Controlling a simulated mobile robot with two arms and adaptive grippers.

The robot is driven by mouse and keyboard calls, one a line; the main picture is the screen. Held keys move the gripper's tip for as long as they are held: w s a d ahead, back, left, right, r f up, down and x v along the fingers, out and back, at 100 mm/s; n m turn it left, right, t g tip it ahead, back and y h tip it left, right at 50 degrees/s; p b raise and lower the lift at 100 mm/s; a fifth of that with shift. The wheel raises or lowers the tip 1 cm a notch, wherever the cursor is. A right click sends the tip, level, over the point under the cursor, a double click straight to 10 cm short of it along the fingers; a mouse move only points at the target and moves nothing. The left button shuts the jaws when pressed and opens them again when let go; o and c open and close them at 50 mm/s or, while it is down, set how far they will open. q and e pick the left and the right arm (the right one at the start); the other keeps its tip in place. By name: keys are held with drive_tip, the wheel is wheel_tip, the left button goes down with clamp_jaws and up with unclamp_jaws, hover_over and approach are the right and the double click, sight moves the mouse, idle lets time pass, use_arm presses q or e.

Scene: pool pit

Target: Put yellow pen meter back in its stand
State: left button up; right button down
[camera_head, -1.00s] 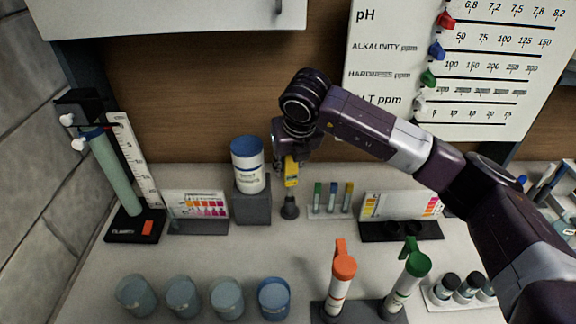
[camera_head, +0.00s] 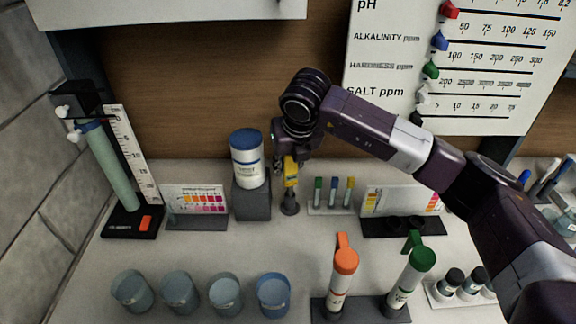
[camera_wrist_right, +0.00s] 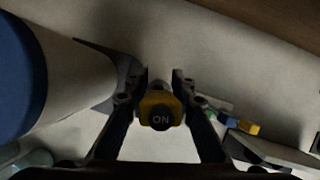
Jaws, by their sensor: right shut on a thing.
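The yellow pen meter (camera_head: 290,172) is upright in my right gripper (camera_head: 288,160), directly over the small dark round stand (camera_head: 290,207). Its lower end meets the stand's top in the head view; I cannot tell how deep it sits. In the right wrist view the meter's yellow top with a dark "ON" button (camera_wrist_right: 160,118) lies between the two fingers (camera_wrist_right: 160,85), which are shut on it. The wrist view hides the stand beneath the meter. My left gripper is in neither view.
A white jar with a blue lid (camera_head: 247,158) on a grey block (camera_head: 251,202) stands close left. A rack of small coloured vials (camera_head: 332,195) stands close right. Several blue-grey cups (camera_head: 178,293) and orange-capped (camera_head: 342,272) and green-capped tubes (camera_head: 410,277) are in front.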

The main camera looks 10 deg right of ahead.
drive_tip(key=shift+f+b, duration=1.1)
drive_tip(key=shift+f, duration=0.2)
drive_tip(key=shift+f+b, duration=0.6)
drive_tip(key=c, duration=1.6)
unclamp_jaws()
drive_tip(key=shift+r, duration=0.15)
drive_tip(key=shift+r+p, duration=1.35)
drive_tip(key=shift+r, duration=2.05)
